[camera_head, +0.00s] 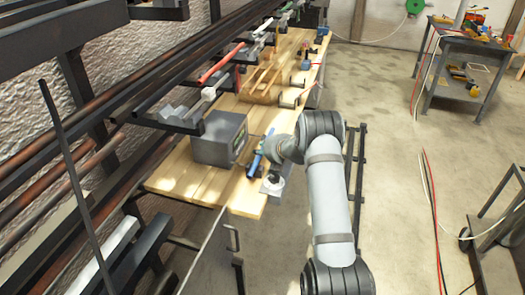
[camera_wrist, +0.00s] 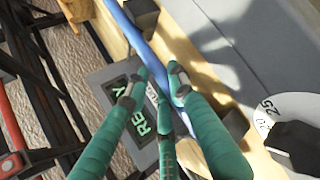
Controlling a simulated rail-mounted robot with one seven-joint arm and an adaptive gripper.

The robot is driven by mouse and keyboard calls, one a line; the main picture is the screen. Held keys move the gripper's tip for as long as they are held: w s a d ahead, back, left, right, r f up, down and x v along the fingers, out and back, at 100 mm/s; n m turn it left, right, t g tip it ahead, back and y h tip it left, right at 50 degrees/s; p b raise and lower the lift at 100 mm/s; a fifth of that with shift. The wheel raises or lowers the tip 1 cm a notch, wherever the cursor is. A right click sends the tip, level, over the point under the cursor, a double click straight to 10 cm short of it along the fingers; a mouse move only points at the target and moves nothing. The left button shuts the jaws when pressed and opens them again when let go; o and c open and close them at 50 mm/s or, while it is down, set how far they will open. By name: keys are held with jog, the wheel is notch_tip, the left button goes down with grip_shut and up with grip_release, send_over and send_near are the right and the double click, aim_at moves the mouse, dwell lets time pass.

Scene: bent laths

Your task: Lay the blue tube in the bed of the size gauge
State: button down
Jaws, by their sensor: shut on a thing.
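The blue tube (camera_wrist: 148,58) runs slantwise through the wrist view, between the green fingers of my gripper (camera_wrist: 155,85), which is shut on it. In the head view the tube (camera_head: 257,158) shows beside the grey box, over the near end of the bench, with my gripper (camera_head: 266,154) at it. The size gauge shows a dark support block (camera_wrist: 143,17), a second dark block (camera_wrist: 231,124) and a white dial (camera_wrist: 288,106) with numbers. The tube runs roughly along the line of the blocks. I cannot tell whether it touches them. My fingers hide part of it.
A grey box (camera_head: 219,138) with a partly hidden green-lettered display stands close by the tube. The wooden bench (camera_head: 185,178) holds several tools farther back. A rack of dark bars (camera_head: 130,88) runs along the wall at left. Open floor lies to the right.

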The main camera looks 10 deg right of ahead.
jog(key=shift+r, duration=0.1)
jog(key=c, duration=1.6)
grip_release()
jog(key=shift+s+f, duration=0.1)
jog(key=shift+f, duration=0.1)
jog(key=shift+o, duration=0.4)
jog(key=shift+r, duration=0.1)
jog(key=shift+r, duration=0.25)
jog(key=shift+s+d+r, duration=0.1)
jog(key=shift+s+d, duration=0.05)
jog(key=shift+s, duration=0.15)
jog(key=b+v, duration=0.1)
jog(key=v, duration=1)
jog(key=shift+b, duration=0.3)
